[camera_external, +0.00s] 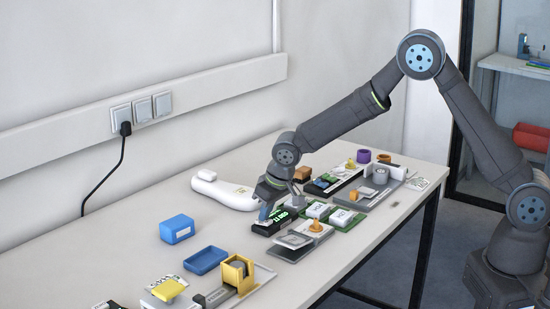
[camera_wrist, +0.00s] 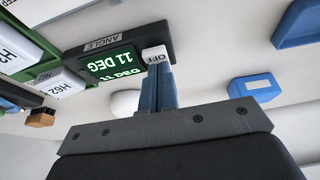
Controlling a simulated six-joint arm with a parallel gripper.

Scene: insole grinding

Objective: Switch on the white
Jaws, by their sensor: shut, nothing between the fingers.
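A white switch block (camera_wrist: 155,54) marked OFF sits on the end of a dark device (camera_wrist: 125,45) in the wrist view. The device has an ANGLE label and a lit green display (camera_wrist: 112,63) reading 11 DEG. My gripper (camera_wrist: 158,70) has its blue fingers together, with nothing between them. The fingertips are at the white block's edge; I cannot tell whether they touch it. In the external view my gripper (camera_external: 263,216) points down at the near end of the dark device (camera_external: 274,222), hiding most of its switch.
A long white rounded object (camera_external: 225,192) lies behind my gripper. Grey and green fixtures (camera_external: 300,240) stand close in front and to the right. A blue box (camera_external: 177,229), blue tray (camera_external: 206,260) and yellow block holder (camera_external: 238,271) are left. Bare table lies between these groups.

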